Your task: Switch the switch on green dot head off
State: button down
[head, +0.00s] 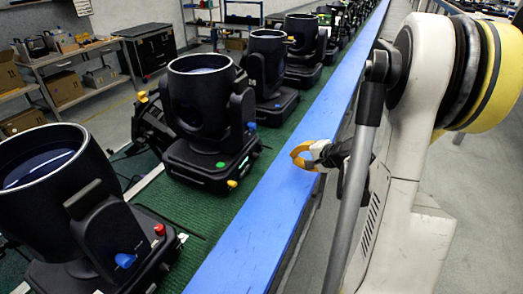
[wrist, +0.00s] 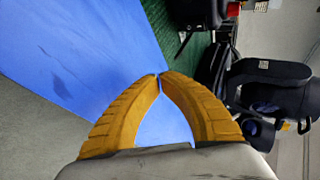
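The head with the green dot (head: 220,164) is a black par can (head: 200,100) on a black base, second from the front in the row. A yellow knob (head: 232,184) sits low on its base near the dot, and a blue knob (head: 251,126) is on its side. I cannot tell the switch's position. My gripper (head: 293,155) is to the right of this head, over the blue rail and apart from the head. In the wrist view its yellow fingers (wrist: 160,76) meet at the tips, with nothing held between them.
The blue rail (head: 250,235) runs along the green belt (head: 190,208). A nearer black head (head: 50,180) has a red knob (head: 159,230) and a blue knob (head: 125,260). More heads stand behind in the row. Shelves (head: 70,65) are at the left.

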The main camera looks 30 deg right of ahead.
aim_at(273, 162)
jog(key=shift+w+a, duration=0.1)
jog(key=shift+w+a+f+b, duration=0.1)
jog(key=shift+w+a+f, duration=0.1)
jog(key=shift+w+a, duration=0.75)
jog(key=shift+w+a+f+b, duration=0.15)
jog(key=shift+w+a, duration=0.35)
jog(key=shift+w, duration=1)
jog(key=shift+w+a+f+b, duration=0.1)
jog(key=shift+w+a+f, duration=0.15)
jog(key=shift+w+a, duration=0.7)
jog(key=shift+w+d, duration=0.2)
jog(key=shift+w, duration=0.15)
jog(key=shift+w+a, duration=0.15)
jog(key=shift+w, duration=0.1)
jog(key=shift+w+a+f, duration=0.1)
jog(key=shift+w+a, duration=0.1)
jog(key=shift+w, duration=0.1)
jog(key=shift+s+d+b, duration=0.3)
jog(key=shift+s+d, duration=0.1)
jog(key=shift+s, duration=0.25)
jog(key=shift+s, duration=0.1)
